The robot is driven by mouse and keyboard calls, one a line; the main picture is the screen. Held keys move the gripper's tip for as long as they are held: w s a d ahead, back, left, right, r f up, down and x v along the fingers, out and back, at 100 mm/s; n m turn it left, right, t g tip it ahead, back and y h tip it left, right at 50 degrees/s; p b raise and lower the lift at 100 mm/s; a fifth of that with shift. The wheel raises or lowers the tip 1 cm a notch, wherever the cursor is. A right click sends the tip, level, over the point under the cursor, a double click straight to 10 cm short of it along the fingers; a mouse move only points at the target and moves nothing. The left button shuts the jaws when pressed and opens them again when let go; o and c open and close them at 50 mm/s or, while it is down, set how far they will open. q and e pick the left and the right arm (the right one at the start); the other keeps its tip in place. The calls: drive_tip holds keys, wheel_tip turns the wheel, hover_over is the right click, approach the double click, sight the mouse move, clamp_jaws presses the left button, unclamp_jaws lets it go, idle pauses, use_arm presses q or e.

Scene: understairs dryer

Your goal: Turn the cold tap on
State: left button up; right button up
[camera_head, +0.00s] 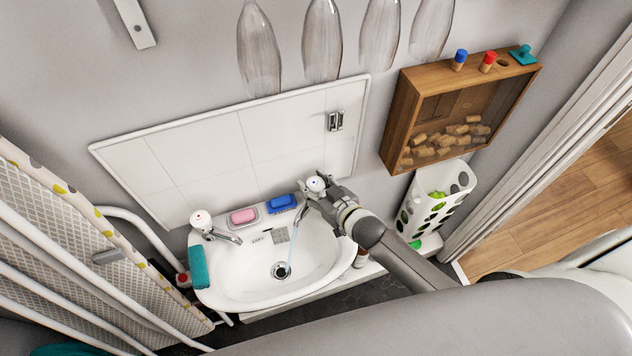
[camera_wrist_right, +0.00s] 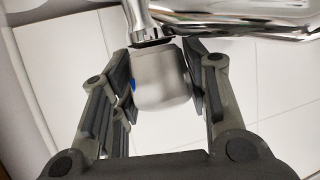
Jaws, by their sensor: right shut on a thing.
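The cold tap (camera_head: 315,184) stands at the right back of the white sink (camera_head: 232,286). A thin bluish stream of water (camera_head: 292,250) runs from its spout toward the drain. My right gripper (camera_head: 318,193) is at this tap and shut on its white knob. In the right wrist view, the knob (camera_wrist_right: 162,78), with a blue mark on its side, sits between the two fingers (camera_wrist_right: 160,75). The hot tap (camera_head: 201,221), with a red mark, stands at the sink's left back. My left gripper is not in view.
A pink soap (camera_head: 243,216) and a blue item (camera_head: 281,203) lie on the sink's back rim between the taps. A teal cloth (camera_head: 198,267) hangs at the left rim. A wooden box of corks (camera_head: 400,115) is on the wall at right, above a white perforated holder (camera_head: 460,178).

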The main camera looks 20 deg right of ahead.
drive_tip(key=shift+n+y, duration=0.3)
drive_tip(key=o, duration=1)
drive_tip(key=v, duration=1.2)
drive_tip(key=shift+r, duration=0.1)
